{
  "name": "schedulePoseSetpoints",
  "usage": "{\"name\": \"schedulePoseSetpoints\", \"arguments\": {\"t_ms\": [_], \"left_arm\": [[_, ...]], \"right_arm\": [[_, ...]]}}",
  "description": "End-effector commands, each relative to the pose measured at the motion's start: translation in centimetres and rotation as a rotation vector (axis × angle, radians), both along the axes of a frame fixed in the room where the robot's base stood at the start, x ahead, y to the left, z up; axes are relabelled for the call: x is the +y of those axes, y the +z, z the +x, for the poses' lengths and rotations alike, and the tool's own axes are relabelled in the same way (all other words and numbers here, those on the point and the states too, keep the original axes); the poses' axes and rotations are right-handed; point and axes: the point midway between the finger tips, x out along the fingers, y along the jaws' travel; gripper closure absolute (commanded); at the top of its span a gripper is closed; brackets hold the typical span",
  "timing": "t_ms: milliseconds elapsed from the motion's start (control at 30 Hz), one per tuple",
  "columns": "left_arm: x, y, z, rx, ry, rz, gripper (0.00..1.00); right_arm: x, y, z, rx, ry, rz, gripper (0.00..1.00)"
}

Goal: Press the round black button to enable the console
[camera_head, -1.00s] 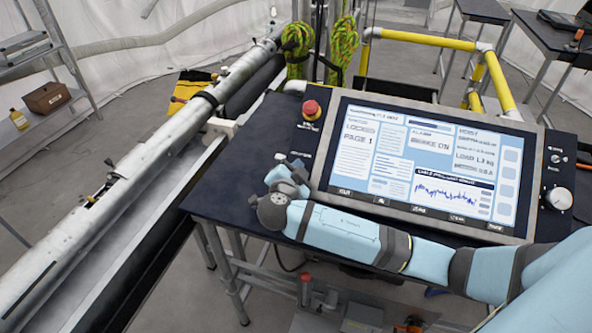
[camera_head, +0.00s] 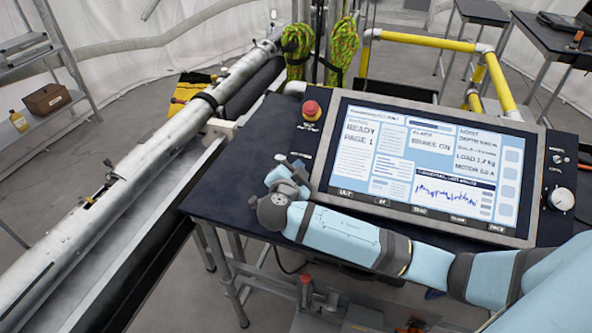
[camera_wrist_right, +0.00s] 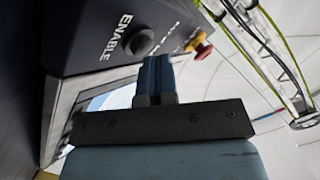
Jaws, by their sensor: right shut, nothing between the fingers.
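The round black button (camera_wrist_right: 141,43) sits beside the word ENABLE on the console's dark panel in the right wrist view. My right gripper (camera_wrist_right: 155,60) is shut and empty, its fingertips right at the button's edge; I cannot tell whether they touch it. In the head view my right gripper (camera_head: 290,163) is at the left side of the console (camera_head: 390,222), and the button is hidden there. The console screen (camera_head: 425,160) is lit and reads READY, PAGE 1 and BRAKE ON. My left gripper is not in view.
A red mushroom button (camera_head: 311,108) stands at the console's upper left, and shows close to my fingers in the wrist view (camera_wrist_right: 203,50). A white knob (camera_head: 561,199) is on the right. A long metal tube (camera_head: 130,170) lies left of the table (camera_head: 230,190).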

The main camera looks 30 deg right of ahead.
Motion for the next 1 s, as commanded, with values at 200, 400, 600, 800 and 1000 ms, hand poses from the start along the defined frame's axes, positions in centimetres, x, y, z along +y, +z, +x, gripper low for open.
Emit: {"name": "schedulePoseSetpoints", "arguments": {"t_ms": [200,400,600,800,1000], "left_arm": [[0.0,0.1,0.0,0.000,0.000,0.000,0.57],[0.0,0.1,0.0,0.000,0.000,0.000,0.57],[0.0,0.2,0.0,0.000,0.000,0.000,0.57],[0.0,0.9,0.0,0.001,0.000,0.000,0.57],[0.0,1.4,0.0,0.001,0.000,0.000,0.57]], "right_arm": [[0.5,0.8,-0.5,0.001,0.000,0.002,1.00],[0.5,1.0,-0.5,0.000,0.000,0.000,1.00],[0.7,1.4,-0.6,0.000,0.001,0.001,1.00],[1.6,3.0,-1.4,0.000,0.001,0.003,1.00],[2.4,4.5,-2.1,0.000,0.001,0.003,1.00]]}}
